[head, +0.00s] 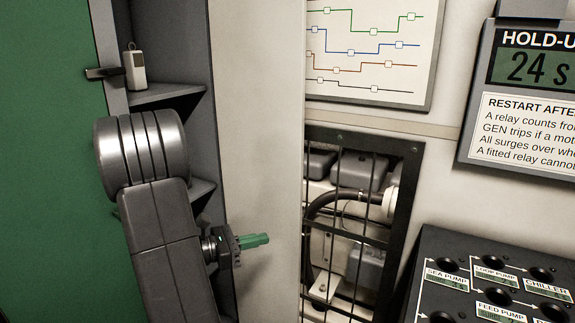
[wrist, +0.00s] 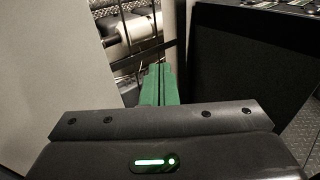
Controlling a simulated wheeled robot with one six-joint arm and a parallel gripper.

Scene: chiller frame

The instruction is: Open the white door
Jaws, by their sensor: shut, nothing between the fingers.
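A tall white panel, which looks like the white door (head: 258,120), stands between the grey shelves and a barred opening. Its straight right edge overlaps the left side of that opening. I see no handle on the part in view. In the wrist view the white door (wrist: 45,75) fills the left side. My gripper (head: 255,240) is in front of the lower part of the door, with its green fingers pointing right. The fingers also show in the wrist view (wrist: 158,86), shut together and empty. I cannot tell whether they touch the door.
Behind the barred opening (head: 413,170) are pipes and machinery. Grey shelves (head: 165,91) hold a small white device (head: 135,70). A green panel (head: 50,160) stands at the left. A black control panel (head: 480,240) is at lower right, and a sign (head: 530,130) hangs above it.

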